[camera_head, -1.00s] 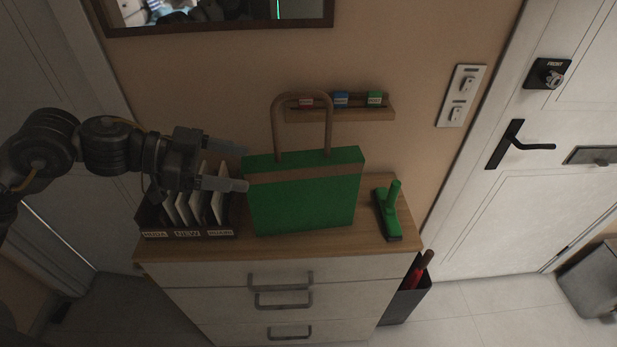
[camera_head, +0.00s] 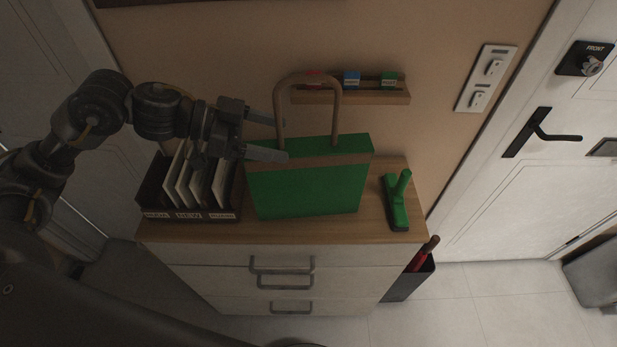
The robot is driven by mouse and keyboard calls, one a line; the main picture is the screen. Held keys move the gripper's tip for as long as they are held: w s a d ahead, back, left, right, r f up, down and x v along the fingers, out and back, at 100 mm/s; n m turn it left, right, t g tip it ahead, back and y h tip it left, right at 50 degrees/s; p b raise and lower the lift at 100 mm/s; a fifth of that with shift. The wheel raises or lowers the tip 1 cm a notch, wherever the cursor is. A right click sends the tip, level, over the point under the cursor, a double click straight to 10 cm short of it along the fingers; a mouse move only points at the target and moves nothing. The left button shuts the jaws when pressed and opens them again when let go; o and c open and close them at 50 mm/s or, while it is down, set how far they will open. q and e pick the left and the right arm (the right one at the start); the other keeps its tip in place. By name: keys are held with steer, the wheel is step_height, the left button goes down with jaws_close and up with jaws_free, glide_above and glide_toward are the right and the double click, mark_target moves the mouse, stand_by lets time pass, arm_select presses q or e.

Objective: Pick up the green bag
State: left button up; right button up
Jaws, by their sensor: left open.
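The green bag (camera_head: 310,187) stands upright on the wooden top of the dresser, with a brown band near its top and a tall brown loop handle (camera_head: 338,112). My left gripper (camera_head: 283,142) comes in from the left with its two fingers apart. The fingertips are at the bag's upper left, by the lower left leg of the handle. The near finger overlaps the bag's top left corner in the picture. I cannot tell whether the handle lies between the fingers or whether they touch it. My right gripper is not in view.
A dark file box (camera_head: 190,213) with several folders stands left of the bag. A green brush-like tool (camera_head: 397,203) lies to its right. A small wall shelf (camera_head: 375,97) with coloured boxes is behind the handle. The dresser (camera_head: 200,260) has drawers with handles; a dark bin (camera_head: 413,284) stands beside it.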

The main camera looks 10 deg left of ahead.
mark_target(284, 141)
arm_select(q)
steer(key=shift+d+f+p, duration=0.1)
steer(key=shift+d+p, duration=0.15)
steer(key=shift+p, duration=0.05)
steer(key=p+x, duration=0.1)
steer(key=x, duration=0.2)
steer(key=shift+w+d+f, duration=0.2)
steer(key=shift+w+f, duration=0.1)
steer(key=shift+w+d+f, duration=0.15)
steer(key=shift+d+f, duration=0.1)
steer(key=shift+d, duration=0.1)
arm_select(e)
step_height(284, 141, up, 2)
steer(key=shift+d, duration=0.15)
arm_select(q)
steer(key=shift+a, duration=0.1)
steer(key=shift+c, duration=1.2)
steer(key=c, duration=1.3)
